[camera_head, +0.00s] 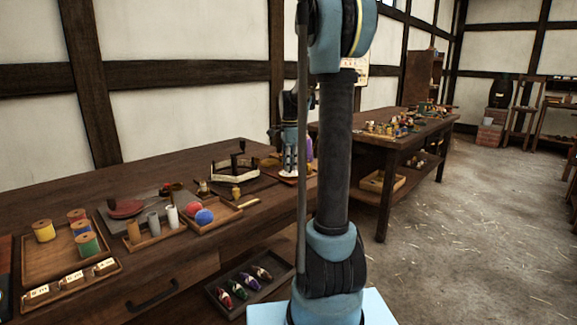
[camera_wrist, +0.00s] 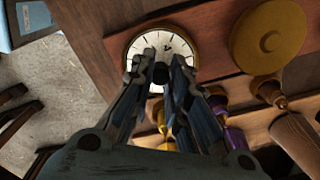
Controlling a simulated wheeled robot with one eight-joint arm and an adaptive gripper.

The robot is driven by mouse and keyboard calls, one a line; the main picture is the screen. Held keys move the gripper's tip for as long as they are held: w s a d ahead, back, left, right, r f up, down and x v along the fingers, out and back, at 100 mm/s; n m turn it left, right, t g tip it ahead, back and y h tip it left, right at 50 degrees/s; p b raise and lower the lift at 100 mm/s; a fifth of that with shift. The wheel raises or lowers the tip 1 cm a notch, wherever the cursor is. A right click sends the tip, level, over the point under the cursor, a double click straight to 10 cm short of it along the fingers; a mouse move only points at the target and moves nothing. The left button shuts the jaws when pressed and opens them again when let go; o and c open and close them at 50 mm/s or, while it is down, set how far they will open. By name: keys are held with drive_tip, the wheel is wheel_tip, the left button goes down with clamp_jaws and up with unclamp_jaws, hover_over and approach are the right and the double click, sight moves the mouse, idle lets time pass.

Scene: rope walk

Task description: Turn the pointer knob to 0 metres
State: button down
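A round dial (camera_wrist: 149,41) with a pale face, dark marks and a brass-coloured rim shows at the top centre of the wrist view. Dark pointer marks show on its face, but I cannot read the figures or where the pointer stands. My gripper (camera_wrist: 161,70) is over the lower part of the dial, its two dark fingers close together. A small dark part shows between the fingertips; it may be the knob. I cannot tell whether the fingers touch it. In the head view my gripper (camera_head: 290,130) points down over the far end of the near bench. The dial cannot be made out there.
In the wrist view a large brass-coloured disc (camera_wrist: 268,38) and tasselled or handled items stand right of the dial. In the head view the near bench (camera_head: 75,195) holds spools, balls and trays. A second bench (camera_head: 412,137) stands behind. The floor (camera_head: 480,215) at right is clear.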

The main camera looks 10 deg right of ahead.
drive_tip(key=shift+a, duration=0.25)
drive_tip(key=shift+d, duration=0.15)
